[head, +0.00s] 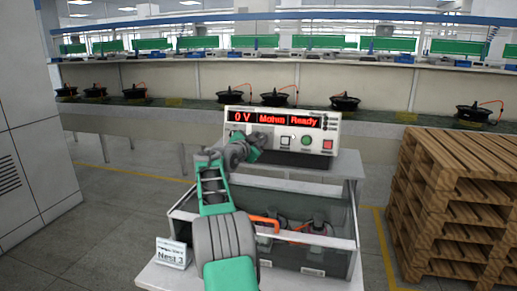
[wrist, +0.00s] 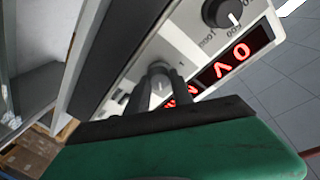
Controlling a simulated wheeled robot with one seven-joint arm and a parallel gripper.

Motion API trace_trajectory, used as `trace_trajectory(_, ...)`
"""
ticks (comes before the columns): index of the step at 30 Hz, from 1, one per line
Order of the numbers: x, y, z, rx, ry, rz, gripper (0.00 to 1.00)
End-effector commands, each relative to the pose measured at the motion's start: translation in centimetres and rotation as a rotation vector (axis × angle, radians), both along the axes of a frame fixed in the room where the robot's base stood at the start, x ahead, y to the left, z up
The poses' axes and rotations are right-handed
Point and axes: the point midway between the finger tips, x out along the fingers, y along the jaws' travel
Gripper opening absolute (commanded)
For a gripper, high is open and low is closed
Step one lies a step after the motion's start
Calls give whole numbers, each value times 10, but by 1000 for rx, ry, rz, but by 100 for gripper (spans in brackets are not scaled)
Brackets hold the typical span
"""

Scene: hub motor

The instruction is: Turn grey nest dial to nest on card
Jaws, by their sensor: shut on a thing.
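The tester (head: 282,120) stands on a raised shelf, with red displays reading "0 V", "Mohm" and "Ready". My gripper (head: 258,138) reaches its front panel from the left. In the wrist view my gripper (wrist: 155,105) is shut on the grey nest dial (wrist: 159,75), with a finger on each side of it. A small "1" shows on the panel beside the dial. The dial's setting is not clear, as the fingers hide much of its surroundings. The card (head: 172,252) at the front left of the bench reads "Nest 3".
A black voltage knob (wrist: 226,12) sits near the grey dial. A grey button (head: 285,141), a green button (head: 306,140) and a red button (head: 327,144) are right of my gripper. Wooden pallets (head: 455,210) stand at right.

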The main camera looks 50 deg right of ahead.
Motion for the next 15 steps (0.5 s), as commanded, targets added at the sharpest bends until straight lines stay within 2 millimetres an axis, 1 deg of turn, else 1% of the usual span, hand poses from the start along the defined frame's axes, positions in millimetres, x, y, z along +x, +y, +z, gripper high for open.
trace_trajectory(1,0,0,-3,14,-28,-9,0)
trace_trajectory(6,1,0,-1,53,-117,-33,0)
trace_trajectory(15,1,0,0,88,-199,-55,0)
